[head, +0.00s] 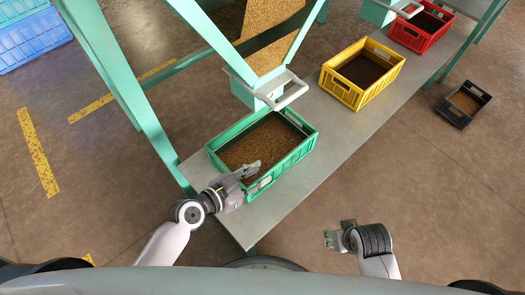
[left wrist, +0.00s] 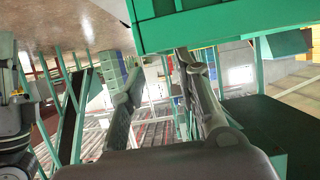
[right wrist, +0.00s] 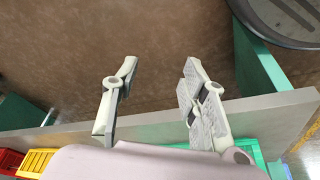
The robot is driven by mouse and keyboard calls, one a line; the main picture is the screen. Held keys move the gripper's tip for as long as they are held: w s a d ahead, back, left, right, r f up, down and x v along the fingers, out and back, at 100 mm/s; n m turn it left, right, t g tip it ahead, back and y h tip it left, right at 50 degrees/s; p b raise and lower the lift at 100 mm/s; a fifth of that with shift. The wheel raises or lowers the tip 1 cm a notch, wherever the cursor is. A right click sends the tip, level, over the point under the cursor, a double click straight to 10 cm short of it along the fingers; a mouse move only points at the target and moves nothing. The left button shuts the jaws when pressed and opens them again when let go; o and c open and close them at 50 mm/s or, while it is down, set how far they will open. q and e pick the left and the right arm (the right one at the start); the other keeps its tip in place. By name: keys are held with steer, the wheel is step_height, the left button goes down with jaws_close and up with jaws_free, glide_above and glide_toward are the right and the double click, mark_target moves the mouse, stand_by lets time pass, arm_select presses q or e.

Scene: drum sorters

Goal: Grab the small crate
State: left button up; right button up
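A small black crate (head: 464,103) with brown grainy contents sits on the floor at the right in the head view, away from both grippers. A larger green crate (head: 296,155), holding similar brown grains, stands on the near end of the metal table. My left gripper (head: 256,176) is at the green crate's near side, its fingers apart. In the left wrist view the green crate (left wrist: 220,28) is close to the fingertips; I cannot tell whether they touch. My right gripper (head: 330,238) is open and empty beside the table's near end; its fingers also show apart in the right wrist view (right wrist: 160,78).
A yellow crate (head: 343,90) and a red crate (head: 420,38) stand further along the grey table (head: 325,140). Green sorter frames rise over its far side. Blue crates (head: 30,38) are at the top left. The floor right of the table is mostly clear around the black crate.

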mark_target(275, 165)
arm_select(q)
steer(key=x, duration=0.3)
steer(key=shift+w+d+f, duration=0.25)
steer(key=shift+w+d, duration=0.3)
steer(key=b+x, duration=0.1)
steer(key=x, duration=0.2)
steer(key=shift+w+d, duration=0.2)
steer(key=shift+w+d+f, duration=0.25)
steer(key=shift+w+d, duration=0.05)
arm_select(e)
steer(key=v, duration=0.4)
steer(key=shift+w+r, duration=0.15)
arm_select(q)
steer(key=shift+c, duration=0.5)
jaws_close()
